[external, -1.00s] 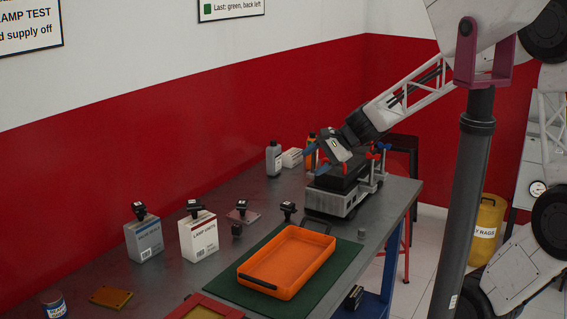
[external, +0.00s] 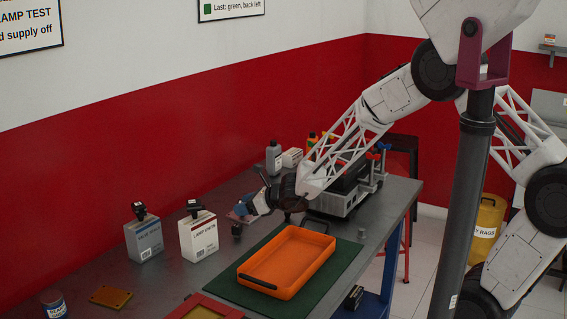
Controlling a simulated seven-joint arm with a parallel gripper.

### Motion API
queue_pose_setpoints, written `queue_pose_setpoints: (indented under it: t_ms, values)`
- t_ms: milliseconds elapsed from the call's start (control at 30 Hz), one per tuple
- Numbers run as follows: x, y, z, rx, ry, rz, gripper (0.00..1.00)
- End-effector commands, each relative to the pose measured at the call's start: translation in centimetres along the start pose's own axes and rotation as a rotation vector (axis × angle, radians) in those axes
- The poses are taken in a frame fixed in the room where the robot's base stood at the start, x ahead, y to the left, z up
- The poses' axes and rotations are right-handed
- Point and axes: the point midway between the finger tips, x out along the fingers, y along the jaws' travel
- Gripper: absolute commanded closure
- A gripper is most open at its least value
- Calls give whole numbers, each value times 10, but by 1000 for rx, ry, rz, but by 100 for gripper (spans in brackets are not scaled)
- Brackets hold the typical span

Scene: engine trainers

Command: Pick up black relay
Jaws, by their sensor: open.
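Several small black parts could be the black relay, and I cannot tell which one is meant. One stands on the grey-blue box (external: 139,210), one on the white lamp units box (external: 194,207), and a small black block (external: 236,230) sits on the bench. My gripper (external: 243,209), with blue fingers, is open, low over the pinkish plate (external: 233,217) behind that block. My gripper and wrist hide the black part on the plate and another beside it. I cannot tell whether the fingers touch anything.
An orange tray (external: 243,268) lies on a green mat (external: 345,262) in front of my wrist. A grey machine (external: 337,203) stands under my forearm. Bottles (external: 274,158) stand at the back. A yellow plate (external: 111,297) and red frame (external: 190,300) lie at the front left.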

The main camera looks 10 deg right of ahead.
Motion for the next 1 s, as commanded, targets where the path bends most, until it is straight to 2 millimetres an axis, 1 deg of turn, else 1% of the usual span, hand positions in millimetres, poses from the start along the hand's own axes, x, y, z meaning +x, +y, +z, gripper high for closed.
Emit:
queue_pose_setpoints:
  t_ms: [100,400,567,667,900,1000]
  values:
    - [5,1,-4,24,0,-8,40]
    - [5,1,-4,26,0,-8,40]
    - [7,1,-9,26,0,-8,40]
    - [10,1,-17,25,0,-7,40]
    - [21,2,-44,25,1,-7,40]
    - [25,2,-52,25,0,-7,40]
